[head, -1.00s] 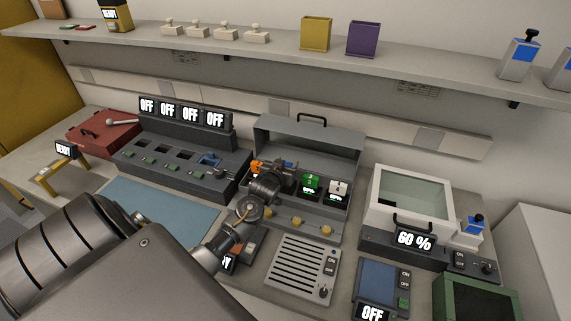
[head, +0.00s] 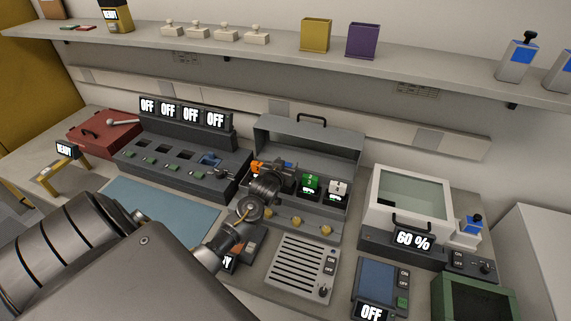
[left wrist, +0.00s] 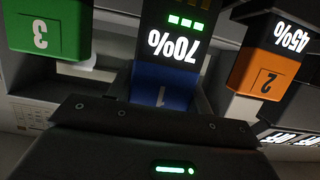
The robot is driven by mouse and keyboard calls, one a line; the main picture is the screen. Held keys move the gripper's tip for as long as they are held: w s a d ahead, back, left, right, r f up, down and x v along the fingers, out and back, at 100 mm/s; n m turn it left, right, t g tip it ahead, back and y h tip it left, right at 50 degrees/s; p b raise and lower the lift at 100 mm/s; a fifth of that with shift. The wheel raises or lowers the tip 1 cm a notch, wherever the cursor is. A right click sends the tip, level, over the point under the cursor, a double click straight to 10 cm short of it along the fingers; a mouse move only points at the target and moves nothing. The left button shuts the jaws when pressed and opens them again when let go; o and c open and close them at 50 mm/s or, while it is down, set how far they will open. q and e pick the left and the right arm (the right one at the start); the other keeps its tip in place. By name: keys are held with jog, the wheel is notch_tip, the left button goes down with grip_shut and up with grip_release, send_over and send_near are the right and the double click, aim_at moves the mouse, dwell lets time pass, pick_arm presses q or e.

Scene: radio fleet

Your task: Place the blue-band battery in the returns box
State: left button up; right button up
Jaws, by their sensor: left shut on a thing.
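The blue-band battery (left wrist: 163,85) carries the number 1 and a 70% display with green bars in the left wrist view. My left gripper (head: 283,170) is shut on it, with a finger on each side. In the head view the gripper is over the left part of the open grey case (head: 305,133), and only a bit of blue (head: 291,164) shows past it. Whether the battery still touches its slot cannot be told. No label shows which container is the returns box; an open green box (head: 437,302) stands at the lower right. My right gripper is not in view.
An orange battery (left wrist: 262,72) reading 45% and a green battery (left wrist: 45,30) flank the held one closely. A white battery (head: 338,188) sits further right in the case. The raised case lid is behind. A glass-topped box (head: 377,190) stands to the right.

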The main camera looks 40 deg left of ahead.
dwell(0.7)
pick_arm(q)
jog(key=shift+f+b, duration=0.7)
jog(key=shift+f, duration=0.9)
jog(key=o, duration=1.1)
jog(key=shift+f, duration=0.15)
